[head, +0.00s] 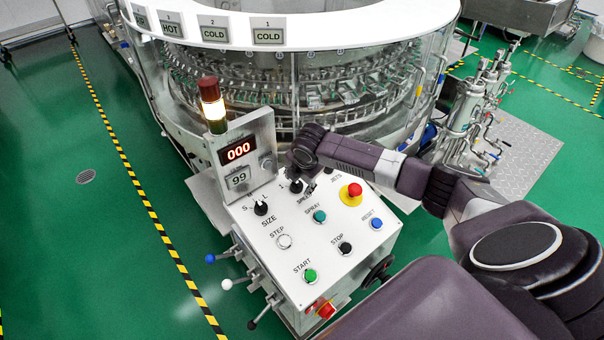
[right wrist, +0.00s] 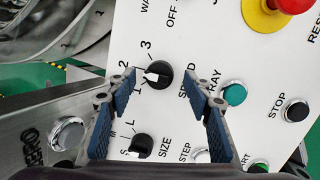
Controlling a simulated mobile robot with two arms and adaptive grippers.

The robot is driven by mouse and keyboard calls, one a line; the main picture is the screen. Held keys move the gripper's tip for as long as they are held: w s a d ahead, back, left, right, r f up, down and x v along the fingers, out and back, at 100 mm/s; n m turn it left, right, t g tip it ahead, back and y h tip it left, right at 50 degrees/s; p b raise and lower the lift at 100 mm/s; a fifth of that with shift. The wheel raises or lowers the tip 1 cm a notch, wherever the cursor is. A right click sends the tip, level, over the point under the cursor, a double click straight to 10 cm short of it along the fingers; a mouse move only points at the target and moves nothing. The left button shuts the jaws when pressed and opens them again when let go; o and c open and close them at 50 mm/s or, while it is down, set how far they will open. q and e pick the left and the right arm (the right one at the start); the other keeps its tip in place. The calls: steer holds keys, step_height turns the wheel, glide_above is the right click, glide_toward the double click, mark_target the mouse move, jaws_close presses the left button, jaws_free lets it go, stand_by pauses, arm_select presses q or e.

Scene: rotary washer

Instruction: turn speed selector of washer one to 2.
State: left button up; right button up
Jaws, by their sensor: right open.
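The speed selector (right wrist: 158,75) is a black round knob with a white pointer on the white control panel (head: 325,255). Labels 1, 2 and 3 curve around its left side. In the right wrist view the pointer faces left, roughly between 1 and 2; I cannot tell exactly which. My right gripper (right wrist: 163,92) is open, its blue-padded fingers on either side of the knob, with no clear contact. In the head view the selector (head: 296,186) is partly hidden by my right gripper (head: 303,172). My left gripper is not in view.
The size selector (head: 261,208) sits close by. The red emergency button (head: 351,194), spray button (head: 320,216) and stop button (head: 345,248) are on the same panel. A display box (head: 243,160) reading 000 rises behind. The round washer (head: 300,80) stands beyond.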

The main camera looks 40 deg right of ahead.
steer(key=v, duration=1)
steer(key=shift+s+d+r, duration=0.1)
